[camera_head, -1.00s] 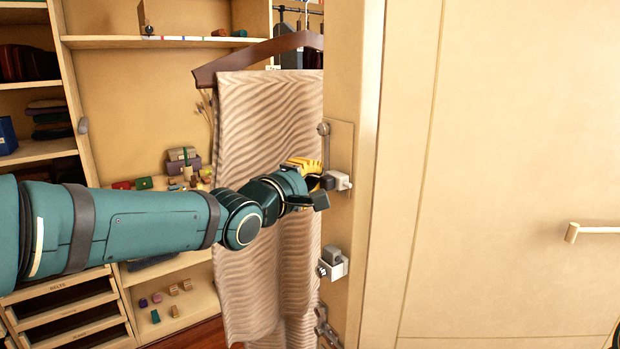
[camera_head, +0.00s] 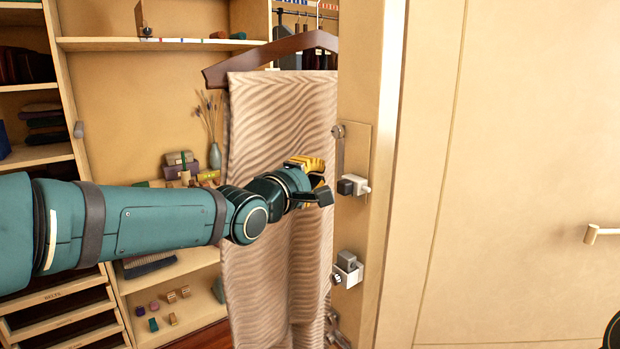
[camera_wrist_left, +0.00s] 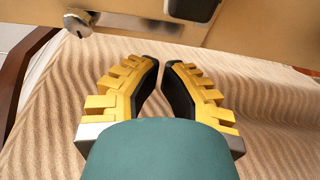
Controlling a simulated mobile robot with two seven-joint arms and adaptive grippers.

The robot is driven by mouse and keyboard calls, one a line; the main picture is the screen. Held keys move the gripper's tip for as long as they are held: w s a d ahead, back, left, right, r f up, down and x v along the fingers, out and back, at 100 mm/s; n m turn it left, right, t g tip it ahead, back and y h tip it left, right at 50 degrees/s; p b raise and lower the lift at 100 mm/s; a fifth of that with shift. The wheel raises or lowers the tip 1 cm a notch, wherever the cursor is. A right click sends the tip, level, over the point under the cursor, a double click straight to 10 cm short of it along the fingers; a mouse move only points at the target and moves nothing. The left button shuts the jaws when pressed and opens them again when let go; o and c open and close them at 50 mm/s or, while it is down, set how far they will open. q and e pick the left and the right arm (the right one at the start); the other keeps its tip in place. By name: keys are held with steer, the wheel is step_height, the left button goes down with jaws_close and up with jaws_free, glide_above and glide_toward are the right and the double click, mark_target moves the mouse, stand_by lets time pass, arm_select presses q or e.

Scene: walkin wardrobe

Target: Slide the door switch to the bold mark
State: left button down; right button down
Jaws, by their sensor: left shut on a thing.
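An upper switch unit (camera_head: 360,187), pale with a dark knob (camera_head: 346,187), sits on a plate on the door-frame edge. A second unit (camera_head: 347,268) with a grey block sits below it. I cannot tell which is the door switch, and no bold mark is readable. My left gripper (camera_head: 322,187) is left of the upper knob, in front of the patterned cloth (camera_head: 265,130), with a small gap to the knob. In the left wrist view its yellow fingers (camera_wrist_left: 162,66) are drawn close together; what they hold cannot be made out. A dark knob (camera_wrist_left: 192,8) lies ahead of the fingertips.
The cloth hangs from a brown hanger (camera_head: 270,55) right behind my gripper. Shelves (camera_head: 160,43) with small objects stand at the left. A wide pale door panel (camera_head: 530,130) with a handle (camera_head: 603,232) fills the right.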

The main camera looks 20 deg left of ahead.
arm_select(q)
steer(key=c, duration=1.7)
jaws_free()
steer(key=v, duration=0.9)
steer(key=shift+s, duration=0.25)
steer(key=shift+s+a, duration=0.1)
steer(key=shift+s, duration=0.15)
jaws_close()
steer(key=m+h+b, duration=0.1)
steer(key=m, duration=2.3)
glide_toward(349, 185)
steer(key=s+d, duration=0.1)
steer(key=s, duration=0.1)
steer(key=s+d+f+m, duration=0.1)
steer(key=s+d+m, duration=0.15)
steer(key=m, duration=1.05)
steer(key=shift+g+h, duration=0.3)
steer(key=shift+w+d+f+b, duration=0.1)
steer(key=shift+w+d, duration=0.2)
steer(key=shift+w, duration=1.65)
steer(key=shift+w+d+f+b, duration=0.1)
steer(key=shift+w+d, duration=0.25)
steer(key=shift+w, duration=1.6)
steer(key=shift+w+d+b, duration=0.1)
steer(key=shift+w+d, duration=0.2)
steer(key=shift+w, duration=1.65)
